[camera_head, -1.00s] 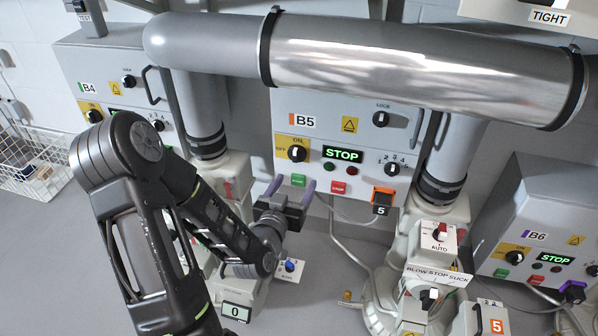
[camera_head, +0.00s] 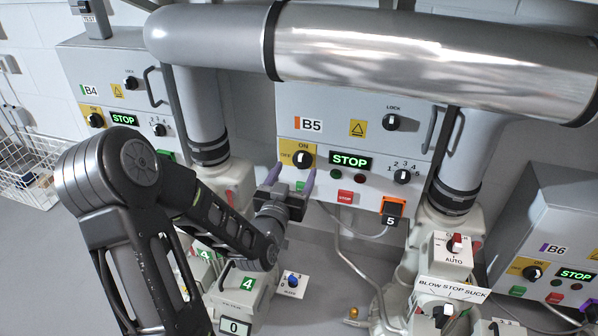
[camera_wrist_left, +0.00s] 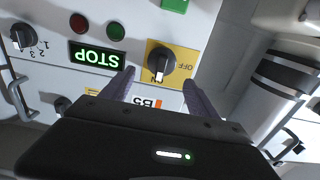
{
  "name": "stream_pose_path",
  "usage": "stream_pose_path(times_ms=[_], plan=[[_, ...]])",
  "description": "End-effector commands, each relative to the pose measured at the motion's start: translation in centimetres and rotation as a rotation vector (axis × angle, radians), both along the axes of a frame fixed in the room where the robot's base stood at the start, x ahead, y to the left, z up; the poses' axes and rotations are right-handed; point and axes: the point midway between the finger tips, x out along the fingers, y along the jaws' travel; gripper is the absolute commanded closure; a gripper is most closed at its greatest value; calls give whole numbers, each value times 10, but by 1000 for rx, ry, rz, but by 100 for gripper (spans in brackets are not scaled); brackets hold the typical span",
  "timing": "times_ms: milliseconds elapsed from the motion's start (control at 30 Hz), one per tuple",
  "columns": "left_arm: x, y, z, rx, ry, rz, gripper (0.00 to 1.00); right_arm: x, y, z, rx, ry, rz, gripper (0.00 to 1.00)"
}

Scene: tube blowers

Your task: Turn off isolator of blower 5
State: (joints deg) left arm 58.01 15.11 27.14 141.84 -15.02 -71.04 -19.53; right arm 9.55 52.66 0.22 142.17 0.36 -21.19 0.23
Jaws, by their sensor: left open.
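The blower 5 panel (camera_head: 372,128) is a grey box with a B5 label in the middle of the head view. Its isolator is a black knob (camera_head: 303,159) on a yellow ON/OFF plate (camera_head: 287,150), with its white mark close to upright towards ON. The knob also shows in the left wrist view (camera_wrist_left: 168,64), upside down. My left gripper (camera_head: 291,180) is open and empty, with its purple fingers just below the knob in the head view. In the wrist view the fingers (camera_wrist_left: 158,88) point towards the panel, one each side of the knob's line, apparently not touching it. My right gripper is not in view.
A green STOP display (camera_head: 350,161), red button (camera_head: 345,197) and selector knob (camera_head: 402,176) sit right of the isolator. A silver pipe (camera_head: 430,50) crosses above. Panels B4 (camera_head: 110,90) and B6 (camera_head: 560,220) stand either side. A grey pipe (camera_head: 205,110) runs left of the panel.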

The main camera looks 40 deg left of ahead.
Motion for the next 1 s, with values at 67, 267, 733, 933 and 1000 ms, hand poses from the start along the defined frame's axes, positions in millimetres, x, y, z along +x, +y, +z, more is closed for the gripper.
stream_pose_path(times_ms=[67, 267, 733, 933, 1000], plan=[[14, 5, 0, -2, -1, 1, 31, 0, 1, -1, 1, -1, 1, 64], [36, 13, 0, -2, 0, 1, 31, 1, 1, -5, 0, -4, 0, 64], [41, 14, 1, -1, 1, 0, 41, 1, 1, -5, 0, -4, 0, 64], [41, 14, 1, -1, 1, 0, 57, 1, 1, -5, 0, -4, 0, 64], [41, 14, 1, -1, 1, 0, 63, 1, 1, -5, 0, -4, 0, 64]])
